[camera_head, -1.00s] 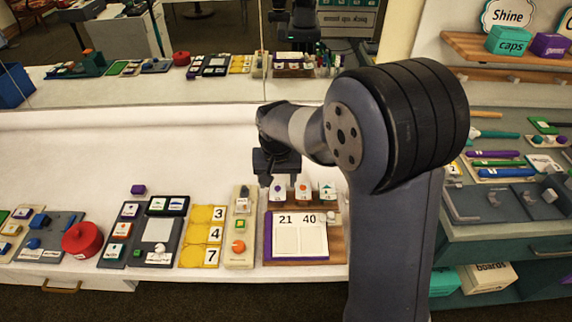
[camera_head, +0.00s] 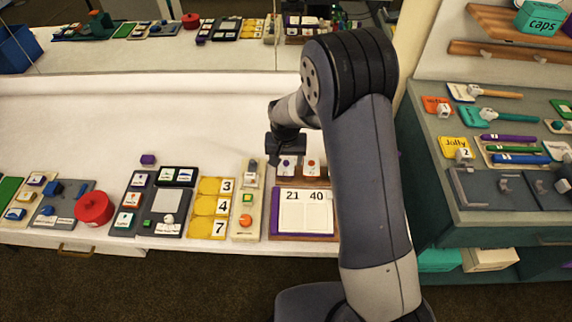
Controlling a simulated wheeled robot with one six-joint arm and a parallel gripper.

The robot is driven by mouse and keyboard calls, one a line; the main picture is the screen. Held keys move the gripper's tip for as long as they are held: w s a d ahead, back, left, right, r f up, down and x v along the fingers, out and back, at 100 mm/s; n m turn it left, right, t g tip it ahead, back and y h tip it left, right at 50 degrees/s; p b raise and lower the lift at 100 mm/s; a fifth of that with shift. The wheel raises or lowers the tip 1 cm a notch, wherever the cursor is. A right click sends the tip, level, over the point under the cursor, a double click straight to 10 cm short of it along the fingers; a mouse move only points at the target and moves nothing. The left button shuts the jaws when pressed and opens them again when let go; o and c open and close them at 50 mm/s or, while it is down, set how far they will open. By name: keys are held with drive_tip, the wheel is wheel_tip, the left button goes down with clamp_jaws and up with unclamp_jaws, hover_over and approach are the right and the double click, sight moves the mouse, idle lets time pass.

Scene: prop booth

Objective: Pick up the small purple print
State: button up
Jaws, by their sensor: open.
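A small white card with a purple mark (camera_head: 287,167) stands at the back of a wooden board, just left of a similar card with an orange-red mark (camera_head: 311,167). I take the purple-marked card to be the small purple print, but the mark is too small to read. My gripper (camera_head: 284,155) is a dark shape pointing down, just above and behind this card in the picture. It is open and I see nothing in it. Whether it touches the card cannot be told. My arm hides the board's right side.
A red round pot (camera_head: 95,208), a yellow number board (camera_head: 210,208) and a beige strip (camera_head: 247,206) line the front. A green-grey side bench (camera_head: 440,190) stands right. The table's back is clear.

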sight(286, 167)
drive_tip(key=shift+w+f, duration=0.15)
drive_tip(key=shift+f, duration=0.9)
drive_tip(key=shift+f+b, duration=0.25)
drive_tip(key=shift+b, duration=0.1)
drive_tip(key=shift+c, duration=0.2)
drive_tip(key=c, duration=0.7)
drive_tip(key=shift+r, duration=0.15)
